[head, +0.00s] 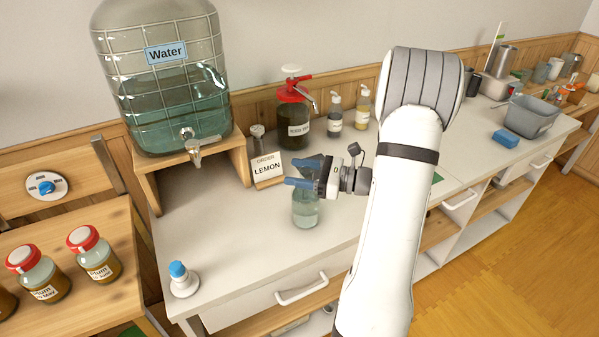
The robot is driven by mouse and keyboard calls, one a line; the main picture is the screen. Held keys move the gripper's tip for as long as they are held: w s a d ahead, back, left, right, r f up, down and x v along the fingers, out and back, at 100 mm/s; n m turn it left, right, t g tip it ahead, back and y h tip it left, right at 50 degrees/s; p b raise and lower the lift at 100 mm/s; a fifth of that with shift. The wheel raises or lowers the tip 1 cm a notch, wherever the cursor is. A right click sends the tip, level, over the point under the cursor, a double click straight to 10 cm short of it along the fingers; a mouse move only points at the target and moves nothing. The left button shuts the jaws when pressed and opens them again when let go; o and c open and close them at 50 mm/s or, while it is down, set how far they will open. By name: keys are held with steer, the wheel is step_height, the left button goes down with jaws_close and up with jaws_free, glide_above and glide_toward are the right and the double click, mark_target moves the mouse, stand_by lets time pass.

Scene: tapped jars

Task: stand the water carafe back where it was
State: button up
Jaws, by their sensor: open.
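The water carafe (306,212), a small clear glass vessel with pale greenish water in it, appears upright on the white counter in the head view. My gripper (302,172) is at the carafe's top, with its blue fingers pointing left and spread apart. The fingers and gripper body hide the carafe's upper part. I cannot tell whether the fingers touch the glass.
A large water jar (170,95) with a tap (195,148) stands on a wooden stand (240,158). A "LEMON" order card (267,170), a red-topped pump jar (293,120) and two small bottles stand behind. A blue-topped white object (182,280) is front left. Counter between is clear.

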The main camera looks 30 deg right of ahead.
steer(key=shift+s+d, duration=0.1)
steer(key=v, duration=0.7)
steer(key=shift+s+d+p, duration=0.25)
steer(key=shift+d+p, duration=0.05)
stand_by(1.0)
stand_by(0.3)
steer(key=b+v, duration=0.1)
steer(key=v, duration=0.7)
steer(key=shift+w+a+r, duration=0.1)
steer(key=shift+a, duration=0.05)
